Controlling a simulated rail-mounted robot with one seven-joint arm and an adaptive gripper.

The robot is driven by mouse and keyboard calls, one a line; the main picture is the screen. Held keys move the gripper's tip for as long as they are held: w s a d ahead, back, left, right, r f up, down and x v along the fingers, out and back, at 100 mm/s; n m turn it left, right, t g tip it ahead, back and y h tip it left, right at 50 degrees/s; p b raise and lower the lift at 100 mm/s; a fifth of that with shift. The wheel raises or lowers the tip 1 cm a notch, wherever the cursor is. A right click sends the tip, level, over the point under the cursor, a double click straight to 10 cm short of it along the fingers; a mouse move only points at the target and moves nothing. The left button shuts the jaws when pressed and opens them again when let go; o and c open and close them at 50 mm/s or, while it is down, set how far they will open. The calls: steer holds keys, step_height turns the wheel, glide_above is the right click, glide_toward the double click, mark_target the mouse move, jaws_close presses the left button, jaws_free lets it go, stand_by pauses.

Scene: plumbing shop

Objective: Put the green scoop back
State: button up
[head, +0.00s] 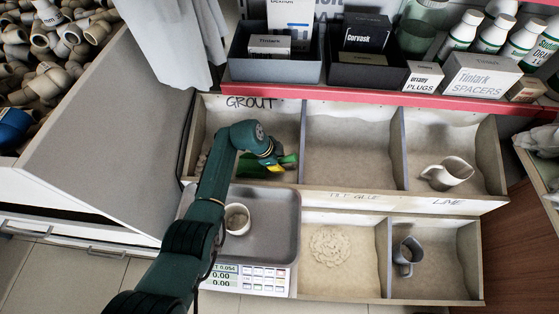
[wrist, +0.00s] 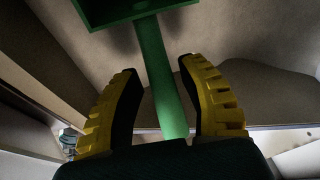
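The green scoop (head: 289,160) is in the back left bin, marked GROUT (head: 226,130), partly hidden by my gripper (head: 277,168). In the wrist view, the scoop's green handle (wrist: 160,85) runs between the two yellow-and-black fingers of my gripper (wrist: 158,68). The scoop's box-shaped head (wrist: 135,10) is at the top of that view, over pale material. I cannot tell whether it touches the material.
A scale with a grey tray (head: 279,232) holding a white cup (head: 237,218) stands in front of the GROUT bin. A white pitcher (head: 446,174) and a grey mug (head: 407,256) are in bins to the right. A red-edged shelf (head: 380,96) with boxes and bottles runs behind.

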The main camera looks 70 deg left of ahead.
steer(key=shift+r, duration=0.15)
steer(key=shift+r+p, duration=0.35)
steer(key=shift+p, duration=0.05)
steer(key=p+v, duration=0.6)
steer(key=v, duration=0.5)
steer(key=shift+s+r, duration=0.15)
steer(key=shift+r, duration=0.05)
